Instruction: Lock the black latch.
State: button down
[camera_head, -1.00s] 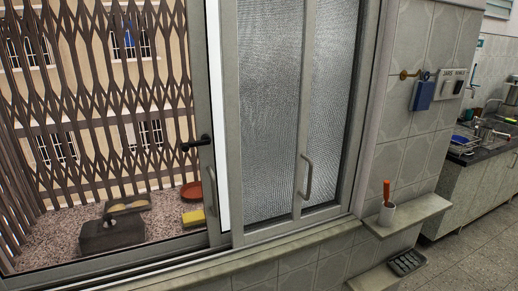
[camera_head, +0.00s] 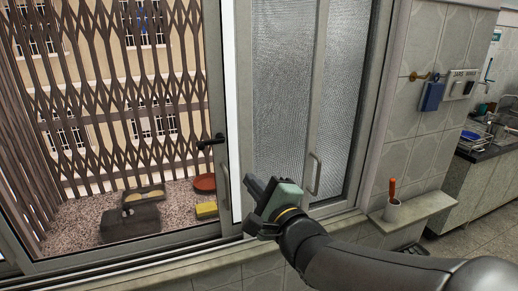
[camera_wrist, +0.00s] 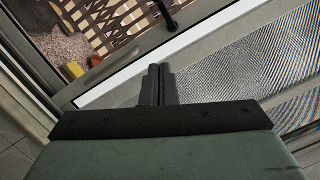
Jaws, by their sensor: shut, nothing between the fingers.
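The black latch (camera_head: 211,142) is a small lever on the upright frame edge of the left window pane. It points left, roughly level. It also shows at the top of the wrist view (camera_wrist: 167,16), ahead of the fingertips. My gripper (camera_head: 252,184) is below and to the right of the latch, in front of the window frame, apart from the latch. Its two dark fingers (camera_wrist: 157,72) are together with nothing between them.
A textured glass pane (camera_head: 282,95) with a pale pull handle (camera_head: 314,174) stands to the right. Outside the window are a grille, a dark block (camera_head: 130,222) and a yellow sponge (camera_head: 206,210).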

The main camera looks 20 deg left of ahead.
jog(key=shift+s+a+r, duration=0.1)
jog(key=shift+a+r, duration=0.05)
jog(key=p, duration=0.4)
send_near(211, 142)
jog(key=x, duration=0.6)
jog(key=shift+s+a+f, duration=0.15)
jog(key=shift+a+f, duration=0.1)
jog(key=shift+f, duration=0.35)
jog(key=shift+m+b, duration=0.3)
jog(key=shift+b, duration=0.25)
